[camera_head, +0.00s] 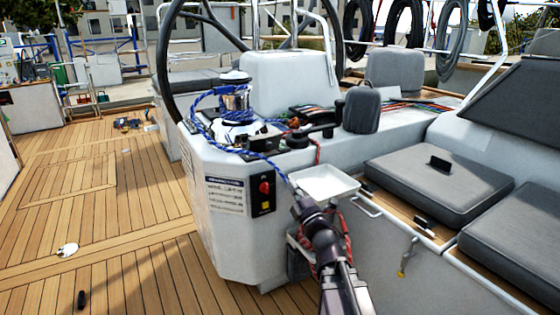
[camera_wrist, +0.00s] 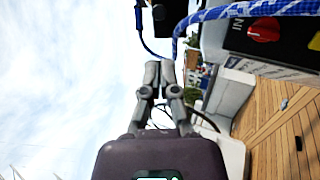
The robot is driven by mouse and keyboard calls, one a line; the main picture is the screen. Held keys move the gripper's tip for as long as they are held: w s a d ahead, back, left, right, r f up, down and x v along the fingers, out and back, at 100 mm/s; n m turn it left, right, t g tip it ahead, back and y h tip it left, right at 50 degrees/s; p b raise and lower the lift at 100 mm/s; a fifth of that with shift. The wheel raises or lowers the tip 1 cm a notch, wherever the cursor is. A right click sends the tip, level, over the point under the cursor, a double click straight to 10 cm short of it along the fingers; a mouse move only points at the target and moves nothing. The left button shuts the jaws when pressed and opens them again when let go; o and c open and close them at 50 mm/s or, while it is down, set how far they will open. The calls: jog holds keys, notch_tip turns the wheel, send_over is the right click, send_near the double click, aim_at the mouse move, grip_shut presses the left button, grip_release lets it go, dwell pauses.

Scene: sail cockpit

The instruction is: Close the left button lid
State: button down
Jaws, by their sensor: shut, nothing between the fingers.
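My gripper (camera_head: 298,190) is in front of the white console (camera_head: 237,240), just left of a small white tray (camera_head: 327,181). In the wrist view my gripper (camera_wrist: 161,74) shows its two fingertips together, with nothing held between them. The console top carries a silver winch (camera_head: 235,100) wrapped in blue rope. Small black and red fittings (camera_head: 297,137) sit to its right. I cannot tell for sure which is the left button lid, nor whether it stands open.
Blue rope (camera_head: 270,163) hangs from the winch toward my gripper and crosses the top of the wrist view. A black panel with a red knob (camera_head: 264,188) is on the console face. Grey cushions (camera_head: 438,182) lie to the right. Wooden deck (camera_head: 130,215) is mostly clear at left.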

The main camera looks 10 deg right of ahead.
aim_at(271, 146)
jog(key=shift+w, duration=0.1)
jog(key=p+x, duration=0.6)
jog(key=x, duration=0.7)
jog(key=shift+w+a+r, duration=0.15)
jog(key=shift+w+a, duration=0.05)
jog(key=shift+w, duration=0.1)
jog(key=shift+d, duration=0.1)
jog(key=shift+d+r+p, duration=0.2)
jog(key=shift+p, duration=0.25)
jog(key=shift+a, duration=0.1)
